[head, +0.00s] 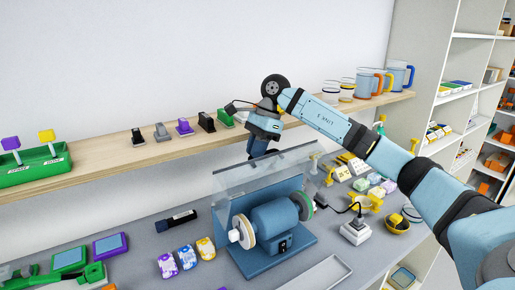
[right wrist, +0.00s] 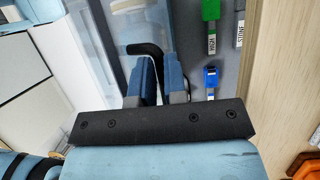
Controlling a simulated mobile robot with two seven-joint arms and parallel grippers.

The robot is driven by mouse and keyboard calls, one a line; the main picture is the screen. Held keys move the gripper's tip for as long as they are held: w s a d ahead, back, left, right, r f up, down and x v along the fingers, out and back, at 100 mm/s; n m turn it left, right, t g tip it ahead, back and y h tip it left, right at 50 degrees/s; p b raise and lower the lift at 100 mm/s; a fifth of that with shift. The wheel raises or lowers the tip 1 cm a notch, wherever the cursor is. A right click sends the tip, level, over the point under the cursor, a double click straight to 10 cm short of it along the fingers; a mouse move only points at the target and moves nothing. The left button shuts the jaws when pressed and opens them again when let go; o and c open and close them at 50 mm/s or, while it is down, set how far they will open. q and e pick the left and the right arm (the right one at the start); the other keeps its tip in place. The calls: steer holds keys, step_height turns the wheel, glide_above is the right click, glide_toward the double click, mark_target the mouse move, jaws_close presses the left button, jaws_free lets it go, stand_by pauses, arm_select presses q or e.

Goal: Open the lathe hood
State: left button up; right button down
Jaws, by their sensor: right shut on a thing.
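My right gripper (head: 258,152) is above the hood, fingers pointing down. In the right wrist view, my right gripper (right wrist: 162,85) is shut on the black bent hood handle (right wrist: 146,48), which shows at and beyond the fingers. The grip point itself is partly hidden. My left gripper is out of view.
A wooden shelf (head: 100,158) behind holds a green bin (head: 40,165), several small coloured blocks and mugs (head: 365,82). On the bench are patterned rolls (head: 187,257), a dark bar (head: 176,220), a white-and-grey device (head: 355,231) and a bowl (head: 397,224).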

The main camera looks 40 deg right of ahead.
steer(key=shift+s+a+f, duration=0.1)
steer(key=shift+a+f, duration=0.05)
steer(key=shift+f, duration=0.45)
steer(key=c, duration=1.2)
jaws_free()
steer(key=shift+f, duration=0.1)
steer(key=shift+o, duration=0.2)
steer(key=shift+r, duration=0.2)
steer(key=v, duration=1.4)
steer(key=shift+r+b, duration=0.2)
steer(key=shift+b, duration=0.2)
